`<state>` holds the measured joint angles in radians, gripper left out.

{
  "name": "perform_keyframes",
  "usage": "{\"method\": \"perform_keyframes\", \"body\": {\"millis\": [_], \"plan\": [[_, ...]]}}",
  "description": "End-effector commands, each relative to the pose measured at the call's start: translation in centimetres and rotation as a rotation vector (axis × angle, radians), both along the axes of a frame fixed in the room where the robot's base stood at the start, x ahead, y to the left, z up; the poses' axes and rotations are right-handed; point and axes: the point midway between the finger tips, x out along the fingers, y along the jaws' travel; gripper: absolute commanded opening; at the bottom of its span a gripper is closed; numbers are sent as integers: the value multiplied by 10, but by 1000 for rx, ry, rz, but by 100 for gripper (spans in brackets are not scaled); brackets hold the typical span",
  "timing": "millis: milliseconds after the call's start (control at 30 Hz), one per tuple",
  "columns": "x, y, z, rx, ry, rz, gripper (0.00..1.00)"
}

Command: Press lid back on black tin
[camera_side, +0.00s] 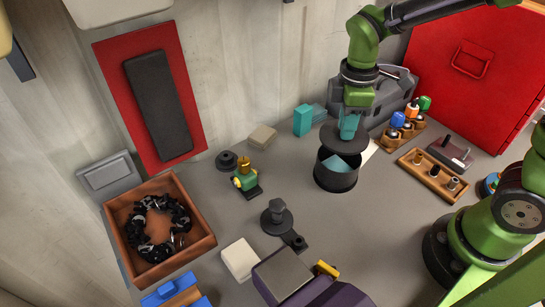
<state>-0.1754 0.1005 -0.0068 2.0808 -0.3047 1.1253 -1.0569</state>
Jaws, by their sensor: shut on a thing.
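The black tin (335,180) stands upright on the grey table, right of centre. Its top is open and a teal thing (336,164) shows inside. The black lid (344,138) is a round disc just above the tin, over its back right part, and looks slightly tilted. My gripper (349,128) comes down from above and is shut on the lid at its top. The fingertips are small and partly hidden, so the exact hold is unclear. I cannot tell whether the lid's edge touches the tin's rim.
A wooden rack (432,175) and several small bottles (400,125) stand to the right. A teal block (303,120) and a grey case (385,92) are behind. A black knobbed thing (277,217) and a small figure (245,176) stand left. The table in front of the tin is clear.

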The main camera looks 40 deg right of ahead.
Motion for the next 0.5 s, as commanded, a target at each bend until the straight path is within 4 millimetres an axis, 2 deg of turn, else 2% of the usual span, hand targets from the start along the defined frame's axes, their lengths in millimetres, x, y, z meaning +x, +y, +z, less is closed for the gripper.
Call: {"method": "perform_keyframes", "body": {"millis": [300,500], "plan": [[-1,0,-32,0,4,1,0],[-1,0,-46,-1,2,2,0]]}}
